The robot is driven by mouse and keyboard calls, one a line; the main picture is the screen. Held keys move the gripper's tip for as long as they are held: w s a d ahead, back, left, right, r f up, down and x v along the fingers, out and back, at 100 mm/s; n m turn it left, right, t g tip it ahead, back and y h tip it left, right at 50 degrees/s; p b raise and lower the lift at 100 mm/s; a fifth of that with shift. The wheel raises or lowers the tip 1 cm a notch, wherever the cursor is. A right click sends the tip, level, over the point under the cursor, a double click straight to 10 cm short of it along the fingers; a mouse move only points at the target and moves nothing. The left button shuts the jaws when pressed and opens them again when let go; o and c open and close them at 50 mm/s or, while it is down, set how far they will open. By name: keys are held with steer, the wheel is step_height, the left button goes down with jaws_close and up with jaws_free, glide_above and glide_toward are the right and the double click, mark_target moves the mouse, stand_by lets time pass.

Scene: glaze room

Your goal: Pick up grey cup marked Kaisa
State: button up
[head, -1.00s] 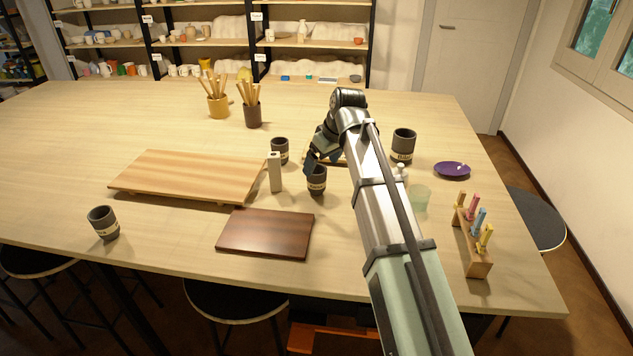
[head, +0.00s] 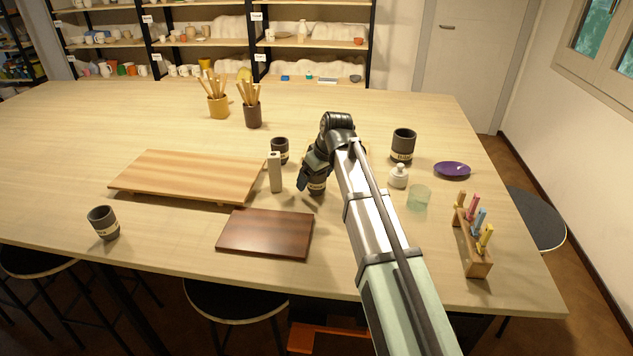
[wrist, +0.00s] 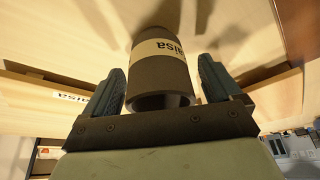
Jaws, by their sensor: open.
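A dark grey cup (head: 317,187) with a pale band stands on the table near the middle, partly hidden by my gripper (head: 314,176). In the wrist view the cup (wrist: 158,78) sits between my two fingers (wrist: 162,75), and its band shows letters ending in "isa". The fingers are open, one on each side of the cup, with a gap visible at least on the left. Other dark grey banded cups are a cup (head: 280,149) behind the pale block, a larger cup (head: 403,146) at right and a cup (head: 104,222) at front left; their names are too small to read.
A pale upright block (head: 275,172) stands close left of the cup. A light wooden board (head: 185,175) and dark board (head: 266,232) lie left and in front. A white bottle (head: 398,177), green glass (head: 418,198), purple dish (head: 452,169) and tool rack (head: 472,245) are right.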

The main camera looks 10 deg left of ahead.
steer(key=c, duration=1.1)
steer(key=shift+c, duration=0.2)
steer(key=shift+r, duration=0.15)
